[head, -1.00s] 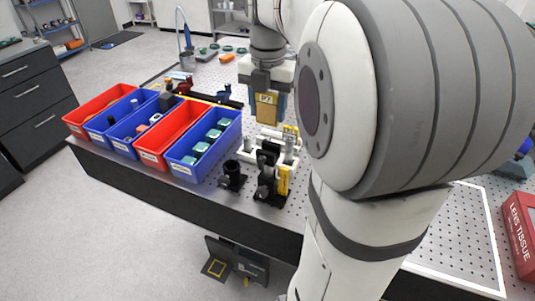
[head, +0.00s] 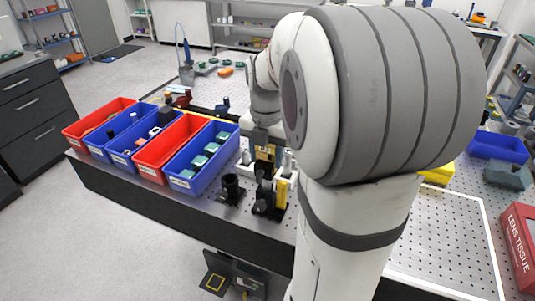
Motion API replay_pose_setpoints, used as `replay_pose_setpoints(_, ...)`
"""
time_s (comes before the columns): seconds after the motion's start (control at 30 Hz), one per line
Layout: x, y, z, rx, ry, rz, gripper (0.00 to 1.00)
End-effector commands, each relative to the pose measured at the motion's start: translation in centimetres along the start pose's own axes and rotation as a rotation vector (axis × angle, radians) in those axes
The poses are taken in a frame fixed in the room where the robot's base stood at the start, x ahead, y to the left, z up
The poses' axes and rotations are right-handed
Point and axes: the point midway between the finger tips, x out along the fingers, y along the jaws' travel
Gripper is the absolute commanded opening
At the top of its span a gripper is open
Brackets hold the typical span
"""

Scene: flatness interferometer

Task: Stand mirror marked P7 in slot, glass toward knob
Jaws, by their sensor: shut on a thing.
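My gripper (head: 265,147) is shut on the mirror marked P7 (head: 265,153), a tan-backed plate held upright. Its tan face with the label is toward the camera; the glass face is not visible. The mirror is low over a white fixture (head: 246,170) at the table's front edge, just behind black mount parts. A dark knob-like part (head: 262,207) is at the front of that mount, with a yellow piece (head: 282,191) beside it. The slot is hidden, and I cannot tell whether the mirror's lower edge is in it.
Red and blue bins, the nearest a blue bin (head: 206,158) with green-capped pieces, line the table to the left. A short black cylinder mount (head: 231,188) stands left of the fixture. A red lens tissue box (head: 519,235) is at far right. My arm hides the centre right.

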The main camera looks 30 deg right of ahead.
Motion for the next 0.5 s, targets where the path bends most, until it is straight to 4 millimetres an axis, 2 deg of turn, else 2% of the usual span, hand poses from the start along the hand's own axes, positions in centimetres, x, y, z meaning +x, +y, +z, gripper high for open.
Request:
replay_pose_setpoints(0.07,0.39,-0.01,0.01,0.000,0.000,0.000,0.23)
replay_pose_setpoints(0.1,0.24,-0.01,0.01,0.000,0.000,0.000,0.50)
replay_pose_setpoints(0.33,0.21,-0.03,0.03,0.001,0.000,0.000,0.69)
replay_pose_setpoints(0.5,0.20,-0.04,0.04,0.001,0.000,0.000,0.69)
